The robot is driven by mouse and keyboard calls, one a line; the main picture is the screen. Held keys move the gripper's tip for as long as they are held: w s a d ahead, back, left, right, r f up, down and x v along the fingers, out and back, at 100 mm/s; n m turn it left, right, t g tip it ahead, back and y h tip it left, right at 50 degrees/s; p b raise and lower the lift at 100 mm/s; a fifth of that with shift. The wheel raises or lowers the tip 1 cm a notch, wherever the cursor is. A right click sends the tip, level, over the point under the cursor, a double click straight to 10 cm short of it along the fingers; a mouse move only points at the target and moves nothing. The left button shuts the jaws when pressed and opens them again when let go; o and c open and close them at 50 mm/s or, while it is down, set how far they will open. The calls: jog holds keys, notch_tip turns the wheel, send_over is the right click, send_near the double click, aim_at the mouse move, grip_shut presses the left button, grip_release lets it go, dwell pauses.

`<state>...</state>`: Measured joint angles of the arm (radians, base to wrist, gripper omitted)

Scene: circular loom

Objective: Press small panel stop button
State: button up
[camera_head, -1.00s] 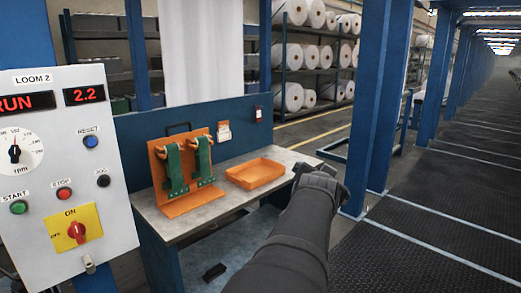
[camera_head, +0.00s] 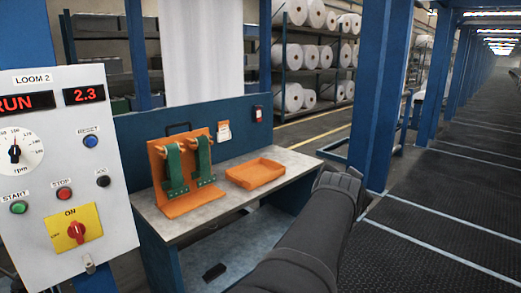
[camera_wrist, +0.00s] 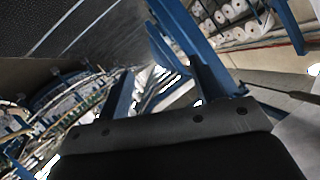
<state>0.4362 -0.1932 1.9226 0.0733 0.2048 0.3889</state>
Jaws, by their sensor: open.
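The panel (camera_head: 105,220) labelled LOOM 2 stands at the left of the head view, with RUN and 2.3 lit in red. Its small red stop button (camera_head: 64,194) sits under the STOP label, between the green start button (camera_head: 18,207) and a black button (camera_head: 103,181). My gripper (camera_head: 342,180) is right of the panel, beyond the bench's right end, well apart from the button. The panel does not clearly show in the wrist view.
A red rotary switch (camera_head: 77,231) on a yellow plate and a blue reset button (camera_head: 90,141) share the panel. The bench (camera_head: 215,198) holds an orange tray (camera_head: 255,174) and an orange stand (camera_head: 160,180) with green parts. A blue post (camera_head: 374,100) rises beside my gripper.

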grip_shut()
dwell(1.4)
